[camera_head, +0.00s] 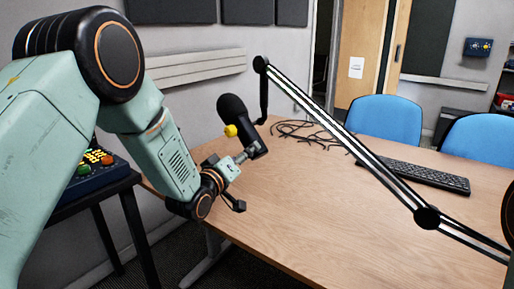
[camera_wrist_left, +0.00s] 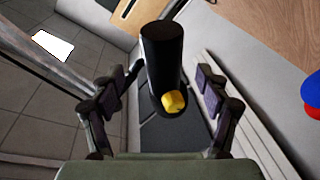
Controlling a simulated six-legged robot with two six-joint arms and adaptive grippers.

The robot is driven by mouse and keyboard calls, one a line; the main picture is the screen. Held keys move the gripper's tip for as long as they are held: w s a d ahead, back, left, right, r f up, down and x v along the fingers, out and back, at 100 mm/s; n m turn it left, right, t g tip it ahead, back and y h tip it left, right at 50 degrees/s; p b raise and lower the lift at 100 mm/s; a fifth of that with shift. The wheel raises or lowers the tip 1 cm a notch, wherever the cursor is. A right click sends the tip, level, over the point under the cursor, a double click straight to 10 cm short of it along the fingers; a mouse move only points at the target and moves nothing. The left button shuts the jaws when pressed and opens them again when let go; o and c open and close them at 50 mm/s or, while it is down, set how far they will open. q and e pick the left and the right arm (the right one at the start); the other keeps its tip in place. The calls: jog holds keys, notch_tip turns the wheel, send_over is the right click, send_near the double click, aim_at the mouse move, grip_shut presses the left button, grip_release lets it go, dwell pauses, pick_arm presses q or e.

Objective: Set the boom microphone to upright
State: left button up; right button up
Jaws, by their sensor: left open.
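The boom microphone (camera_head: 237,116) is black, with a rounded head and a yellow knob (camera_head: 230,130). It hangs from a jointed boom arm (camera_head: 345,140) above the table and is tilted, its rounded head up and to the left. My left gripper (camera_head: 243,180) is open, close to the microphone's lower end in the head view. In the left wrist view the microphone (camera_wrist_left: 160,60) and yellow knob (camera_wrist_left: 173,100) appear between the spread fingers of my left gripper (camera_wrist_left: 160,90). Neither finger visibly closes on it. My right gripper is not in view.
The wooden table (camera_head: 290,210) is mostly bare. A loose black cable (camera_head: 305,133) and a keyboard (camera_head: 425,176) lie on it. The boom crosses over the table's right half. Blue chairs (camera_head: 385,118) stand behind. A control box (camera_head: 95,165) sits on a dark stand at left.

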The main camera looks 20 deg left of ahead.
aim_at(244, 129)
pick_arm(q)
jog(key=w, duration=0.3)
jog(key=w+b, duration=0.1)
jog(key=w, duration=0.3)
jog(key=shift+d+f, duration=0.1)
jog(key=shift+d, duration=0.1)
jog(key=shift+w+n, duration=0.3)
jog(key=shift+w, duration=0.1)
jog(key=shift+w+d, duration=0.1)
jog(key=shift+d, duration=0.05)
jog(key=shift+c, duration=1.3)
grip_shut()
